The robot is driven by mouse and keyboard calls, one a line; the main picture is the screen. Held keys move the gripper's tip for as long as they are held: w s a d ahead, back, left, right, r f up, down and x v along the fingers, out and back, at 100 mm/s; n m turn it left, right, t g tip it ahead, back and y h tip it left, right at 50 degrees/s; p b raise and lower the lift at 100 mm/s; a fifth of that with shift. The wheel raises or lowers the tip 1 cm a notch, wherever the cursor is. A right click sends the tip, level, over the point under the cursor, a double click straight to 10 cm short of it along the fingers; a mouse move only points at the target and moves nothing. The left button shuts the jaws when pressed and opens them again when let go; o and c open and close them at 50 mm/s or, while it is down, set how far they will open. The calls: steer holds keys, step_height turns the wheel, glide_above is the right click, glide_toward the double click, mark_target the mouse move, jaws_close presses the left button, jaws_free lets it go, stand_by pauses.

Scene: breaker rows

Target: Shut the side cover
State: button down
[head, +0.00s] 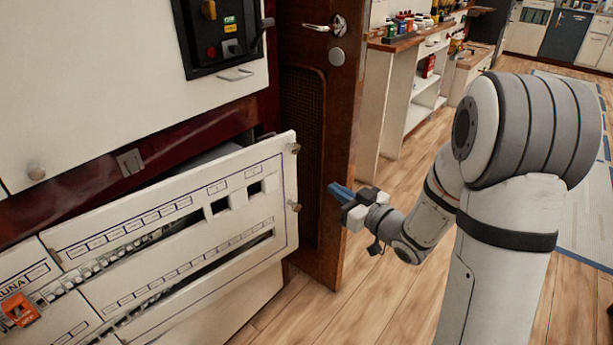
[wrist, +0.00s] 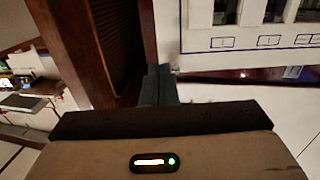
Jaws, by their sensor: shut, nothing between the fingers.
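The side cover appears to be the white panel (head: 240,235) with breaker rows and slots, at the left in the head view. Its right edge, with two small knobs, stands out from the dark red cabinet frame, with a dark gap behind its top edge. Part of it shows upper right in the wrist view (wrist: 230,42). My gripper (head: 335,190) is shut and empty, just right of the cover's right edge. In the wrist view its blue-grey fingertips (wrist: 160,75) are near the panel's edge; I cannot tell whether they touch.
A brown wooden door (head: 325,130) with a handle and mesh inset stands behind my gripper. A black switch unit (head: 222,35) is on the upper white panel. An orange-red switch (head: 20,310) is at lower left. White shelves (head: 415,85) stand farther back. Wooden floor is clear at the bottom middle.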

mark_target(294, 161)
steer(key=b+x, duration=0.2)
steer(key=x, duration=1.2)
steer(key=shift+r+b, duration=0.15)
steer(key=shift+b, duration=0.25)
